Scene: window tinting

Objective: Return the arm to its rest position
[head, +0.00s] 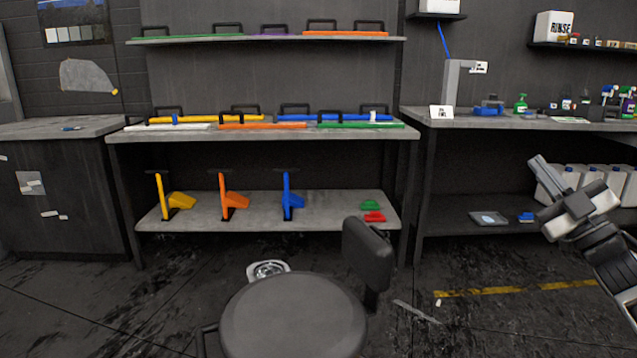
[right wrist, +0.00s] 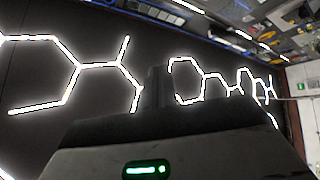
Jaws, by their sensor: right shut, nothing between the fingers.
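My right gripper (head: 541,171) is at the right of the head view, raised in front of the right-hand bench. It is shut and empty, with its fingers pointing up and to the left. My right arm comes in from the lower right edge. In the right wrist view the dark gripper body (right wrist: 160,130) fills the lower middle, with a lit green indicator, and faces the ceiling with its bright hexagonal lights (right wrist: 80,68). My left gripper does not show in either view.
A round black stool (head: 293,315) stands close in front. Behind it, a grey bench (head: 260,134) holds coloured squeegee-like tools, with more on its lower shelf (head: 330,211). A right-hand bench (head: 520,122) carries bottles. White containers (head: 560,178) stand behind my right gripper. Floor at right is mostly clear.

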